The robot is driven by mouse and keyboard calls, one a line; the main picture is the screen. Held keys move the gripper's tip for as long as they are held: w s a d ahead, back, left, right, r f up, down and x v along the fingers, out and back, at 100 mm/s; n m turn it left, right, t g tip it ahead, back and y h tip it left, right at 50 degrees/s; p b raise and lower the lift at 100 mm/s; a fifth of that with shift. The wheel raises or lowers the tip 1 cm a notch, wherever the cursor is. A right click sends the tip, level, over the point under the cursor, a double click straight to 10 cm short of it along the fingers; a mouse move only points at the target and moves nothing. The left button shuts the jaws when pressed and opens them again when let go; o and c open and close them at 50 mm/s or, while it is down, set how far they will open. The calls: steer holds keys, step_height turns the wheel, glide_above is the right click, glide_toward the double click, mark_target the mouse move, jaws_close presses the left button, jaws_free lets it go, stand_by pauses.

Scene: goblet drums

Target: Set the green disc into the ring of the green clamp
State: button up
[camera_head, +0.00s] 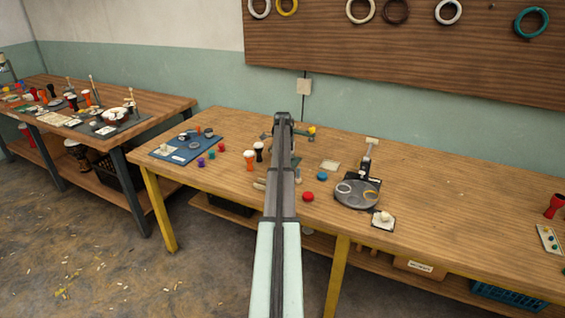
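My arm reaches up the middle of the picture over the table, and its far end hides whatever is directly behind and below it. My gripper's fingers are hidden behind the arm, so I cannot see whether they hold anything. A small fixture with a yellow knob (311,130) and dark greenish parts shows just right of the arm's end. It may be part of the green clamp, but it is too small and covered to tell. I cannot make out a green disc or the clamp's ring.
The right part of the table is mostly clear.

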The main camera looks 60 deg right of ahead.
steer(key=shift+a+f, duration=0.15)
steer(key=shift+f, duration=0.5)
steer(key=o, duration=1)
steer(key=shift+s+f, duration=0.1)
steer(key=shift+c, duration=0.2)
steer(key=shift+o, duration=0.3)
steer(key=shift+a, duration=0.1)
step_height(320, 180, up, 14)
steer(key=shift+d+f, duration=0.2)
steer(key=shift+d, duration=0.05)
